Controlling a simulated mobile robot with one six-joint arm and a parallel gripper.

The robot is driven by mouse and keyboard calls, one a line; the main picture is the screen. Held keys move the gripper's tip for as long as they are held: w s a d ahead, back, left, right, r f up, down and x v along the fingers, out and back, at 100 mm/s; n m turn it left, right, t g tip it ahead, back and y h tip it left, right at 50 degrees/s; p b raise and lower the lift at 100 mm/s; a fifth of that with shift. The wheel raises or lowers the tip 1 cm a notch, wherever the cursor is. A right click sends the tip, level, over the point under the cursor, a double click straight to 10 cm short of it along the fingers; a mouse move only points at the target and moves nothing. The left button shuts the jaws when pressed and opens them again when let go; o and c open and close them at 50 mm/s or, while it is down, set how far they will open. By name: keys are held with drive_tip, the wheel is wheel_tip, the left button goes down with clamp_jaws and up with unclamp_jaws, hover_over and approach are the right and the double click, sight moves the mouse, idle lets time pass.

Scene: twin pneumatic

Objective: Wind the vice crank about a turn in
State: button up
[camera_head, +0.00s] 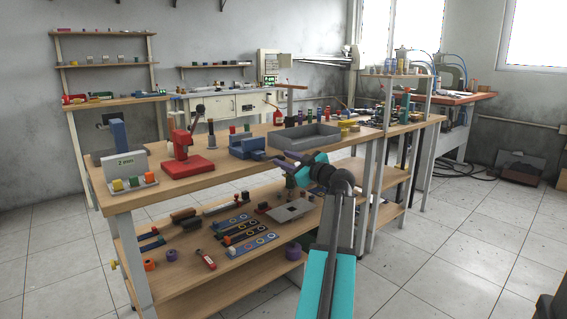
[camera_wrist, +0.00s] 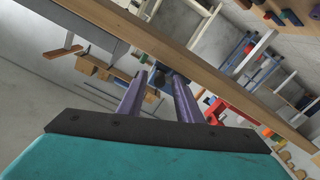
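A blue vice (camera_head: 247,146) stands on the wooden bench top, between the red press and the grey tray. Its crank is too small to make out in the head view. My gripper (camera_head: 283,158) is at the bench's front edge, to the right of the vice and apart from it. In the wrist view my gripper (camera_wrist: 156,84) shows two purple fingers spread apart with nothing held between them. A small dark blue thing shows beyond the fingers there; I cannot tell whether it is part of the vice.
A red lever press (camera_head: 187,158) stands left of the vice, and a grey tray (camera_head: 303,139) to its right. The bench (camera_head: 130,196) has a lower shelf with several tools. A shelf post (camera_head: 366,195) rises right of my arm. The tiled floor in front is clear.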

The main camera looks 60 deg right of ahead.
drive_tip(key=shift+w+d, duration=0.1)
drive_tip(key=shift+w, duration=0.15)
clamp_jaws()
drive_tip(key=shift+f, duration=0.1)
drive_tip(key=shift+m, duration=0.3)
